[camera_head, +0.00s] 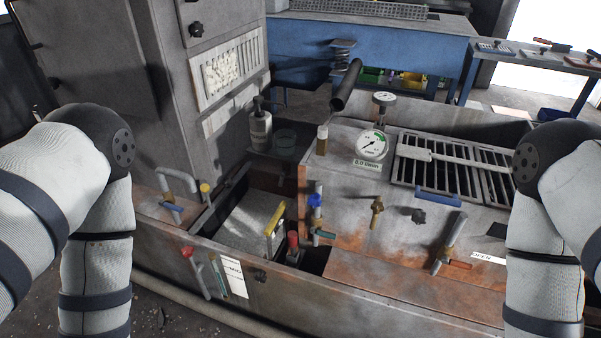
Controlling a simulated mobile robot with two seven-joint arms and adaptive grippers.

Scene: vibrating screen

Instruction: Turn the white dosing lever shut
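A long pale white lever (465,160) lies across the dark slatted grate on top of the rusty metal housing at the right. Its broader left end is near the pressure gauge, and its right end reaches toward my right arm. It looks like the white dosing lever, but I cannot tell whether it is open or shut. Both of my arms show at the sides of the head view, bending down out of the bottom of the picture. Neither gripper is in view, and no contact with the lever shows.
The grate (408,172) has a blue handle (438,196) at its front. A round gauge (371,146) stands left of it. Several coloured valves sit on the front face, and an OPEN label (487,258) is at the right. A grey cabinet (175,90) stands at the left.

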